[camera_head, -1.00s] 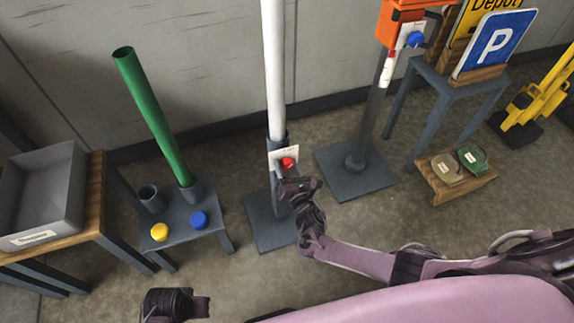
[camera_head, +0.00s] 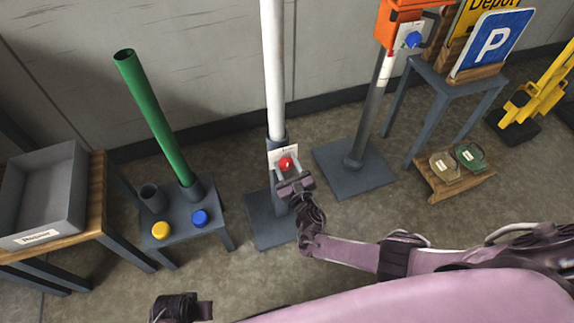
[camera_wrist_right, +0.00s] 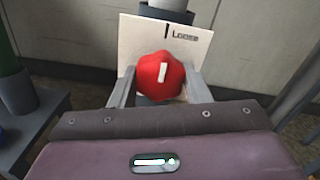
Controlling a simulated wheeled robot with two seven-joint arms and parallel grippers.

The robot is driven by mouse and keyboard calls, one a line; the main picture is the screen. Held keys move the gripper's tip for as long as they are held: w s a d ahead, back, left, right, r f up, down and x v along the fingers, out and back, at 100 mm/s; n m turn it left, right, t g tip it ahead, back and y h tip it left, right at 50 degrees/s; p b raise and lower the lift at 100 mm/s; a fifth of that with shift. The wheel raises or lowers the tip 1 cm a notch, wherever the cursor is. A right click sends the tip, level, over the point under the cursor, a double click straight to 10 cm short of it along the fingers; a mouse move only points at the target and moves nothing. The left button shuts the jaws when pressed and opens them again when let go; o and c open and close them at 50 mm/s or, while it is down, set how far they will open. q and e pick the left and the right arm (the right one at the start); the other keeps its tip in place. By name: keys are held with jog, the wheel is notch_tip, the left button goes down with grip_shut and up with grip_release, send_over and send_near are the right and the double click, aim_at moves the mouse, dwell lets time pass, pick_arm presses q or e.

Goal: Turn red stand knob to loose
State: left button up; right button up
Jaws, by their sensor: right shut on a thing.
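The red knob (camera_head: 286,163) sits on the front of the middle stand (camera_head: 277,207), which holds a white pole (camera_head: 273,75) upright. In the right wrist view the knob (camera_wrist_right: 161,75) has a white mark that is near upright and tilts slightly. A white plate (camera_wrist_right: 187,42) behind it reads "Loose" at the upper right, beside a black tick. My right gripper (camera_wrist_right: 160,88) has one finger on each side of the knob and is shut on it. It also shows in the head view (camera_head: 288,172). My left gripper (camera_head: 182,308) is at the bottom edge; its fingers are unclear.
A table with a green pole (camera_head: 155,115), a yellow knob (camera_head: 161,230) and a blue knob (camera_head: 199,217) stands left. A grey tray (camera_head: 75,190) is further left. An orange box with a blue knob (camera_head: 413,39) is on the right stand. A parking sign (camera_head: 492,42) stands at right.

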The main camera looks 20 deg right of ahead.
pick_arm(q)
jog(key=shift+w, duration=0.1)
pick_arm(e)
jog(key=shift+f, duration=0.1)
jog(key=o, duration=1)
jog(key=shift+s, duration=0.3)
pick_arm(q)
notch_tip(320, 180, down, 7)
jog(key=s+a+p, duration=0.2)
jog(key=shift+s+r+p, duration=0.2)
jog(key=shift+s+p, duration=0.1)
jog(key=shift+s, duration=0.05)
pick_arm(e)
jog(key=s, duration=0.7)
jog(key=shift+s+d, duration=0.15)
